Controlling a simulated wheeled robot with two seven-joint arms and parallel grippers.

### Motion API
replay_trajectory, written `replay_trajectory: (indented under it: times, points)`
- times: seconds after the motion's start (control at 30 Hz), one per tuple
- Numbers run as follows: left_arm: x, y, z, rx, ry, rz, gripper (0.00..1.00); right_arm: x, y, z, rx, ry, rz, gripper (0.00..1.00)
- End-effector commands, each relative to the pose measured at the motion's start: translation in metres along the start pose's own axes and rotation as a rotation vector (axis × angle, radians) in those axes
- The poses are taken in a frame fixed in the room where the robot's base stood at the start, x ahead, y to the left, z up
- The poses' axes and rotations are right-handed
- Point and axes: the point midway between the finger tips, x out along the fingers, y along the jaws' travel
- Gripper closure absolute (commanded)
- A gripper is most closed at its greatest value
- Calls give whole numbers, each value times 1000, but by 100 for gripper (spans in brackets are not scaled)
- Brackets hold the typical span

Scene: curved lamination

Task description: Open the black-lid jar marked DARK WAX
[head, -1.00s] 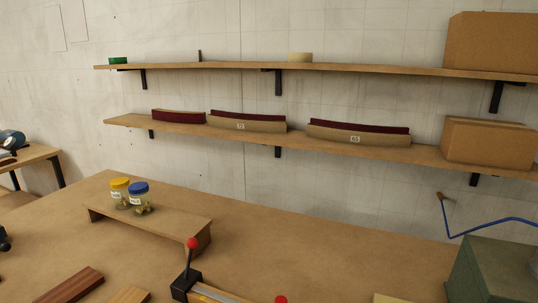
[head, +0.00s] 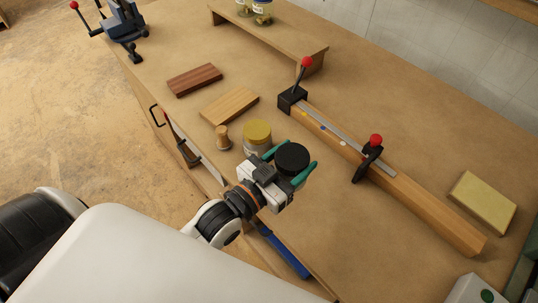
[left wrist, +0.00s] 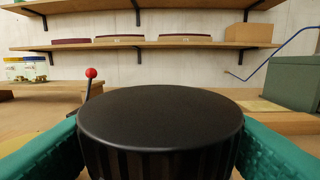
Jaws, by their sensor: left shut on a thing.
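The black-lid jar (head: 292,157) stands on the workbench near its front edge. Its round black lid also fills the middle of the left wrist view (left wrist: 160,120). My left gripper (head: 291,160) has its two green fingers on opposite sides of the black lid and is shut on it. The lid looks level. The jar's body is mostly hidden below the lid and by the gripper, and no label is readable. My right gripper is not in view.
A yellow-lid jar (head: 257,136) stands close beside the gripper, with a small wooden knob (head: 222,138) left of it. A long wooden beam with red-knobbed clamps (head: 420,207) lies to the right. Wood boards (head: 230,104) lie behind. A yellow block (head: 482,201) is at far right.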

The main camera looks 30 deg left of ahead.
Motion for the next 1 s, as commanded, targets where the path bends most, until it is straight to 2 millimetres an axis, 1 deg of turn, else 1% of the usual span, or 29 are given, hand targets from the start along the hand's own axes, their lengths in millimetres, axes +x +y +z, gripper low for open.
replay_trajectory:
  times: [0.03, 0.2, 0.4, 0.5, 0.53, 0.57, 0.67, 0.73, 0.9, 1.0]
  points:
    - [9, -8, 3, 10, -6, -55, 80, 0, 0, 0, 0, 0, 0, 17]
    - [31, -31, 5, 8, -6, -205, 80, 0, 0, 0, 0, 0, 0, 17]
    - [47, -49, 6, 3, -4, -317, 80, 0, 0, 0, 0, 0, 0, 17]
    - [51, -54, 6, 3, -4, -347, 80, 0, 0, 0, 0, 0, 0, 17]
    - [52, -54, 6, 2, -3, -353, 100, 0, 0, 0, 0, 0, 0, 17]
    - [53, -55, 6, 2, -2, -357, 100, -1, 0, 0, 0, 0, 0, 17]
    - [60, -50, 12, 3, -1, -352, 100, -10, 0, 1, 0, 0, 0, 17]
    - [69, -40, 19, 3, 1, -332, 100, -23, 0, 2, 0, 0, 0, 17]
    - [96, -6, 34, 4, 1, -261, 100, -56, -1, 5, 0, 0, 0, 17]
    - [108, 11, 39, 1, 1, -227, 100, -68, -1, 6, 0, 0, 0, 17]
